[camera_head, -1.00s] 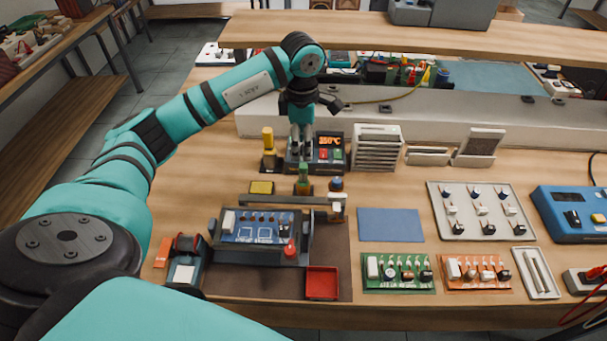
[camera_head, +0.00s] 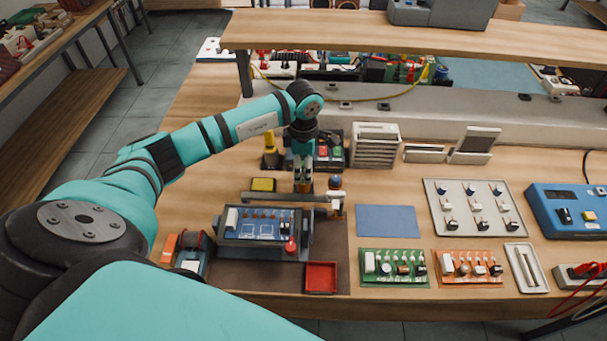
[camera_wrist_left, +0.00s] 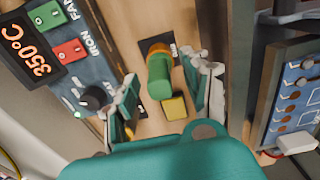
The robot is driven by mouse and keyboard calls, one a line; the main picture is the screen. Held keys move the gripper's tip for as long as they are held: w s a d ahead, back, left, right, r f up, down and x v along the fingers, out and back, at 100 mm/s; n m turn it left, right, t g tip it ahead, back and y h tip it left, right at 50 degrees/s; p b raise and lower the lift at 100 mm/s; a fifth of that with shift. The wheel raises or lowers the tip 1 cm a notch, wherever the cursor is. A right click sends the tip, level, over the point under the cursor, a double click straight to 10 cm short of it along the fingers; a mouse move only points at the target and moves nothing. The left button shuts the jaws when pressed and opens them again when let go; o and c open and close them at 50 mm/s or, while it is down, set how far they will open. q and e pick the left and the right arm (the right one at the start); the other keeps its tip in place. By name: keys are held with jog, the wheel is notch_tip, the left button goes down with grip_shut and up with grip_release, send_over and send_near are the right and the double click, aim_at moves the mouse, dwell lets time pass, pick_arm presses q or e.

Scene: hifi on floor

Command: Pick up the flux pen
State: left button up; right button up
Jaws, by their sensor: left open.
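The flux pen, a green cylinder with an orange end, stands upright in the left wrist view (camera_wrist_left: 159,76) on a small dark base. In the head view only its orange lower part (camera_head: 305,187) shows clearly, below my left gripper (camera_head: 303,172). My left gripper points down, open, over the pen. In the wrist view its two fingers (camera_wrist_left: 166,82) are on either side of the green cylinder, with gaps visible on both sides. My right gripper is not in view.
The soldering station (camera_wrist_left: 65,50) with its 350°C display stands just behind the gripper. A yellow pad (camera_head: 262,185) lies left of the pen. The board holder (camera_head: 262,228) stands in front. A blue mat (camera_head: 387,220) lies to the right.

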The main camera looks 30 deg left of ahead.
pick_arm(q)
grip_shut()
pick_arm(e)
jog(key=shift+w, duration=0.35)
pick_arm(q)
jog(key=shift+r, duration=0.1)
jog(key=shift+w+r, duration=0.1)
jog(key=shift+r, duration=0.3)
notch_tip(320, 180, up, 9)
jog(key=b, duration=0.2)
jog(key=shift+b, duration=0.35)
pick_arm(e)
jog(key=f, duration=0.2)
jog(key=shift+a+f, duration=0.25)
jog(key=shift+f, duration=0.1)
